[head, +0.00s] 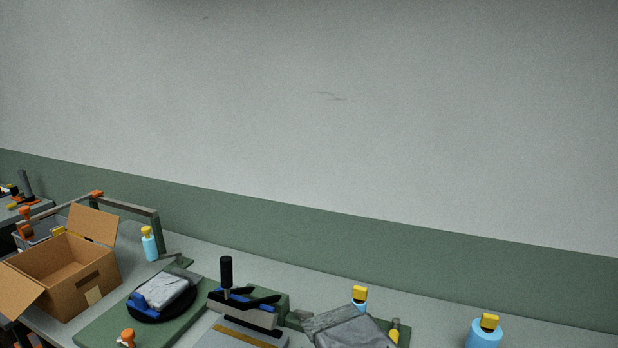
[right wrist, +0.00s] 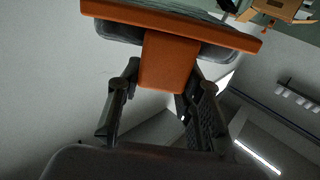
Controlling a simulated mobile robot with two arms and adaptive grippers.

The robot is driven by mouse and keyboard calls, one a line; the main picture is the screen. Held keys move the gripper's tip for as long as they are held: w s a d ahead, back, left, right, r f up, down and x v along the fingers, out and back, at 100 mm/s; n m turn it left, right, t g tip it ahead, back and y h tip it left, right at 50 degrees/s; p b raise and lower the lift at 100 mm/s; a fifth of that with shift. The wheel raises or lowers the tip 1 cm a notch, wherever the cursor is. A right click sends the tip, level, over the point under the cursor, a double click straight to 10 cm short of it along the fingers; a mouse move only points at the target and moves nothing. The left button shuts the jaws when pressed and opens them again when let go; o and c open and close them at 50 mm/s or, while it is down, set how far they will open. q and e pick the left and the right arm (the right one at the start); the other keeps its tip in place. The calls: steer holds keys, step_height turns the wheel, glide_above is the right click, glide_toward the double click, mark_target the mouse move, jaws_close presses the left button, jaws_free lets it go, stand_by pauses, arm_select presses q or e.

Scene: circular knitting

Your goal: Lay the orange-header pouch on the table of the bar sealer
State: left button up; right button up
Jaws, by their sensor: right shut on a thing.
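In the right wrist view an orange header (right wrist: 168,62) with a broad bar and a tab fills the upper middle, with a grey part just behind the bar. My right gripper (right wrist: 165,95) is shut on the tab, one dark finger on each side of it. The bar sealer (head: 245,310) stands at the bottom middle of the head view, with a black upright handle, a blue strip and a pale front table (head: 215,340). My grippers do not show in the head view.
An open cardboard box (head: 62,272) is at the left. A black disc (head: 160,315) bears a grey-white bundle with a blue part. A grey crumpled thing (head: 348,328) lies right of the sealer. Blue bottles with yellow tops (head: 150,246) (head: 484,333) stand on the bench.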

steer(key=s+d+f+m+h+b, duration=0.1)
steer(key=s+d+f+h, duration=0.1)
steer(key=f, duration=0.2)
steer(key=s+d+f+m+t+h+b, duration=0.1)
steer(key=s+d+f+m+h+b, duration=0.1)
steer(key=s+f, duration=0.1)
steer(key=s+d+f+m+h+b, duration=0.1)
steer(key=s+d+f+h+b, duration=0.1)
steer(key=f, duration=0.3)
steer(key=shift+s+m+t+h, duration=0.3)
steer(key=shift+h, duration=0.2)
steer(key=shift+s+d+f+m+h, duration=0.25)
steer(key=shift+d+f+m+h, duration=0.05)
steer(key=shift+d, duration=0.1)
